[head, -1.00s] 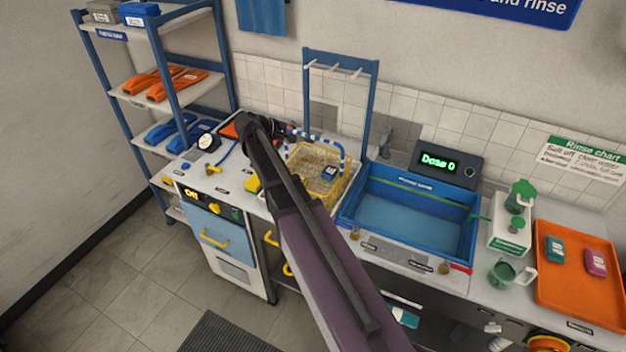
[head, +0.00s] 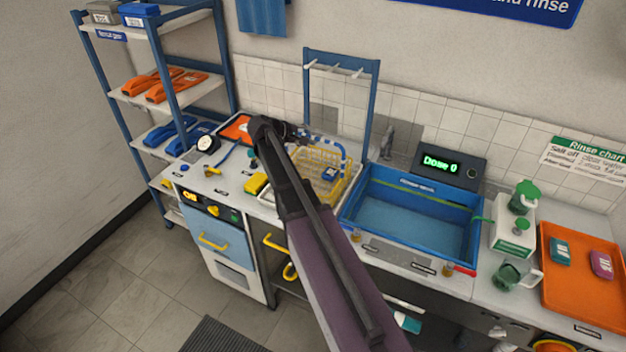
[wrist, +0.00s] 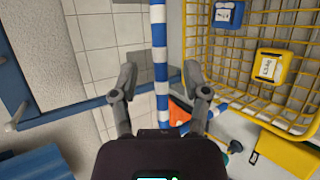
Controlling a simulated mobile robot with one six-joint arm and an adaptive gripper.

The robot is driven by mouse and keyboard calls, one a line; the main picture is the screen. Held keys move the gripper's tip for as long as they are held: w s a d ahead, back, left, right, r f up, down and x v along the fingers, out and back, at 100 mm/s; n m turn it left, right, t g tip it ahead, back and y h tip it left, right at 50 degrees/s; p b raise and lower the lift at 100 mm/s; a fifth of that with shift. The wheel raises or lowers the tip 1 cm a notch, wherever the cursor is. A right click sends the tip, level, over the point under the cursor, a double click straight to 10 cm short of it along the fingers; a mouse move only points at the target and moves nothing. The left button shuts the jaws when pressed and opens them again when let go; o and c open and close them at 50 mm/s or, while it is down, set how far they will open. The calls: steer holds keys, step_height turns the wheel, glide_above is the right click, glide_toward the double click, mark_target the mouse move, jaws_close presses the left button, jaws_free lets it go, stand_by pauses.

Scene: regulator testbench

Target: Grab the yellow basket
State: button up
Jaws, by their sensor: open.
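The yellow wire basket (head: 326,158) stands on the counter left of the sink, partly hidden by my arm in the head view. It fills the right side of the wrist view (wrist: 235,75). Its blue-and-white striped handle (wrist: 159,60) runs upright through the middle of the wrist view. My gripper (wrist: 160,75) is open, with one finger on each side of the handle. Neither finger visibly touches it. Inside the basket are a yellow labelled block (wrist: 270,67) and a blue labelled block (wrist: 227,14).
A blue rack frame with pegs (head: 340,56) stands behind the basket. The blue sink (head: 412,215) is to its right. A yellow block (head: 256,184) and an orange mat (head: 236,128) lie to its left. A blue shelf unit (head: 165,75) is at the far left.

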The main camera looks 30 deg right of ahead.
mark_target(311, 137)
steer(key=shift+b+x, duration=0.6)
steer(key=shift+x, duration=0.95)
jaws_close()
